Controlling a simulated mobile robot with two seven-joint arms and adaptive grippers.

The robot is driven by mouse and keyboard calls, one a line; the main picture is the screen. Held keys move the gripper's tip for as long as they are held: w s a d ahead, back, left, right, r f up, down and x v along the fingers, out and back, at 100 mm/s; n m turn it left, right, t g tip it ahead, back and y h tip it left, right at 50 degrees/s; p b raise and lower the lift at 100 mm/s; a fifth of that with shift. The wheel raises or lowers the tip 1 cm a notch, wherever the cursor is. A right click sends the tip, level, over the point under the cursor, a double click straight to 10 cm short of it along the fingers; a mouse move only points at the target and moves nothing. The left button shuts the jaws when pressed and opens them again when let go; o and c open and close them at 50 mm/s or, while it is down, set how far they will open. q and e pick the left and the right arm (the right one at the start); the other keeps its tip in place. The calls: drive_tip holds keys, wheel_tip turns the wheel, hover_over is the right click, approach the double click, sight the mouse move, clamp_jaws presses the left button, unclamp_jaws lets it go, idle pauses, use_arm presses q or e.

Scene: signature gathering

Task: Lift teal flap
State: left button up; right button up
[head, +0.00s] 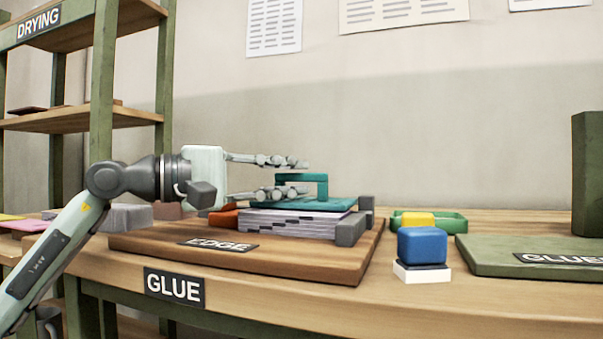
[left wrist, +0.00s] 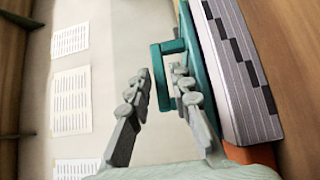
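The teal flap (head: 325,204) lies flat on top of a stack of sheets (head: 290,223) and carries a raised teal handle (head: 321,182). In the left wrist view the flap (left wrist: 192,45) runs along the sheets (left wrist: 240,75), whose edges show a stepped dark pattern. My left gripper (head: 304,179) comes in from the left with one finger above the handle bar and one below it. In the left wrist view the handle bar (left wrist: 160,76) stands between the open fingertips, with gaps showing. My right gripper is not in view.
The stack sits on a wooden board marked EDGE (head: 330,262), with grey blocks (head: 350,229) at its corners. A blue pad (head: 422,245) and a green tray (head: 452,222) stand to the right, before a green GLUE board (head: 490,258). A drying shelf (head: 100,120) stands left.

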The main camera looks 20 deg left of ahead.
use_arm(q)
drive_tip(key=shift+x, duration=1.05)
drive_tip(key=shift+w, duration=0.1)
drive_tip(key=shift+c, duration=0.3)
clamp_jaws()
